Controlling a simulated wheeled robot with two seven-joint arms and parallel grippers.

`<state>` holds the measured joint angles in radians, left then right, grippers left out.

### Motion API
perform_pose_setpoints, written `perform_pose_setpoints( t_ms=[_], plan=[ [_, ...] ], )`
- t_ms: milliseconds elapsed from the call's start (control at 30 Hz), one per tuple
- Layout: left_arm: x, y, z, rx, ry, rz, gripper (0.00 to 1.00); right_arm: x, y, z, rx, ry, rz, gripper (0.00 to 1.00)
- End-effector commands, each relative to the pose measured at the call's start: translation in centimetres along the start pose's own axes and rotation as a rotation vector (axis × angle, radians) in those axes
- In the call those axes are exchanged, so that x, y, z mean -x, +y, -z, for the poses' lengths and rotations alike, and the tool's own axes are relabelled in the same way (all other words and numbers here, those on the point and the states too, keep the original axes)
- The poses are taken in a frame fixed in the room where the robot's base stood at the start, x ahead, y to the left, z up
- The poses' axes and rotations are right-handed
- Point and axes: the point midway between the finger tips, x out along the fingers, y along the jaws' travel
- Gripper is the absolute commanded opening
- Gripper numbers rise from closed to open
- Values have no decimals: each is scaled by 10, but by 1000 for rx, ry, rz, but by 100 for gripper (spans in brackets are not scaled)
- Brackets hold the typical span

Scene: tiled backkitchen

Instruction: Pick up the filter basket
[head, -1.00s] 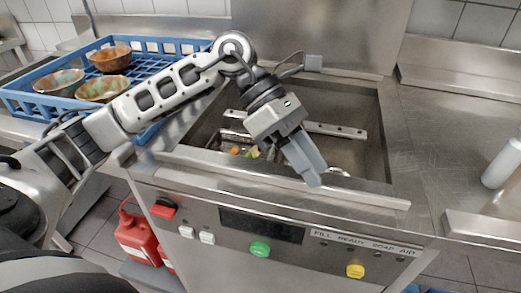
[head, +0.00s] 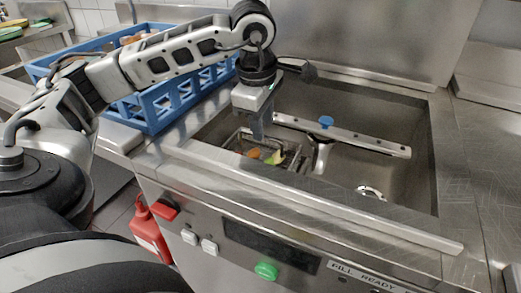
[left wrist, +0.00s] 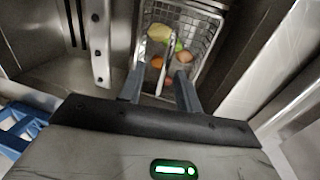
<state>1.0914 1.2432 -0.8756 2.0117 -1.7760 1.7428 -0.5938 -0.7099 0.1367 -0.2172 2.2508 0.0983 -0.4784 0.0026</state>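The filter basket (head: 233,143) is a small wire-mesh basket with food scraps in it, low in the left front of the sink well. It also shows in the left wrist view (left wrist: 205,32), with a thin bar or handle across its middle. My left gripper (head: 258,136) points down over the basket and hides part of it in the head view. In the left wrist view its two fingers (left wrist: 160,88) are apart, on either side of the near end of the bar. I cannot tell whether they touch it. My right gripper is not in view.
A perforated metal spray arm (head: 345,135) with a blue knob (head: 326,121) crosses the sink well (head: 400,180). A blue crate (head: 150,108) stands to the left. The steel front rim (head: 330,205) borders the well. A red canister (head: 148,232) stands below.

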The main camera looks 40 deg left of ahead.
Motion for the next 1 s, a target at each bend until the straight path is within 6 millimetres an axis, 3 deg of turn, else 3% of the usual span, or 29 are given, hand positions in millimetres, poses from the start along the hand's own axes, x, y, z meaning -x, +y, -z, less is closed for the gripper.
perform_pose_setpoints(
  t_ms=[167,500,767,900,1000],
  plan=[
    [-12,-1,1,1,1,0,34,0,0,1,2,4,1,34],
    [-55,-8,2,1,0,0,34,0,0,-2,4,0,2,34],
    [-58,-8,1,1,-2,-1,34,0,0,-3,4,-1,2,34],
    [-58,-8,1,1,-2,0,0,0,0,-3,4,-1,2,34],
    [-58,-8,1,1,-2,0,0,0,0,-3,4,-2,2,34]
  ],
)
